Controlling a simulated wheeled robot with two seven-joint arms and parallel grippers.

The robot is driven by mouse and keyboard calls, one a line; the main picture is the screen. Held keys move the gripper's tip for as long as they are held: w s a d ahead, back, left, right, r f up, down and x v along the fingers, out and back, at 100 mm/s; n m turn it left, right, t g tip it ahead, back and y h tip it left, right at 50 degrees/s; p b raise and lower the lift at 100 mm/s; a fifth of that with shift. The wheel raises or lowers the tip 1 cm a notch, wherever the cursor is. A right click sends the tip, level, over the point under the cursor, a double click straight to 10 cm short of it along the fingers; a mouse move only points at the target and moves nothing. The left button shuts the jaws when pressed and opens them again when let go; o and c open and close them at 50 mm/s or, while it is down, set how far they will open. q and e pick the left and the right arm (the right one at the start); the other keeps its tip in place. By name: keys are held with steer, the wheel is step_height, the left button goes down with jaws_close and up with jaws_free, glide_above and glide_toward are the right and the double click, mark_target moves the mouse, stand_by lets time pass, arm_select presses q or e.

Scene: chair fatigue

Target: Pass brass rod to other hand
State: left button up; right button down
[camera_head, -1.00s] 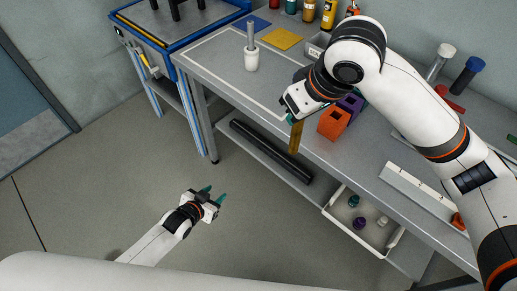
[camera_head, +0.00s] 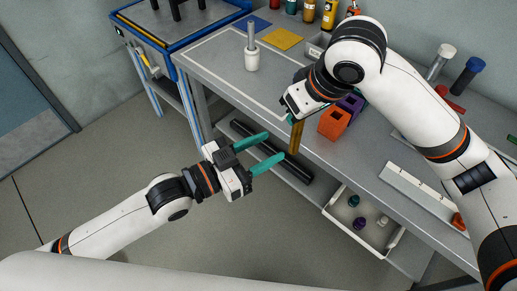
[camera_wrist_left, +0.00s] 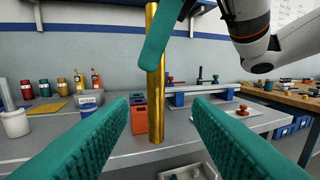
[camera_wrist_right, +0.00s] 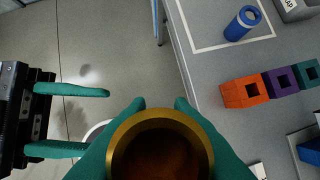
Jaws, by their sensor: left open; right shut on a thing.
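The brass rod (camera_head: 296,136) hangs upright from my right gripper (camera_head: 291,115), beside the bench's front edge. The right wrist view shows its round, hollow-looking end (camera_wrist_right: 160,146) between the teal fingers, which are shut on it. My left gripper (camera_head: 260,153) is open and points at the rod, with its fingertips just short of it in the head view. In the left wrist view the rod (camera_wrist_left: 155,100) stands upright ahead, between the two open teal fingers and beyond their tips. My left fingers also show at the left of the right wrist view (camera_wrist_right: 85,120).
A white cup with a peg (camera_head: 252,60) stands further left. A black tube (camera_head: 300,174) lies on the lower shelf.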

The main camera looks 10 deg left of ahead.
arm_select(q)
steer(key=x, duration=1.1)
steer(key=shift+w, duration=0.1)
steer(key=shift+d, duration=0.1)
jaws_close()
arm_select(e)
steer(key=c, duration=1.2)
jaws_free()
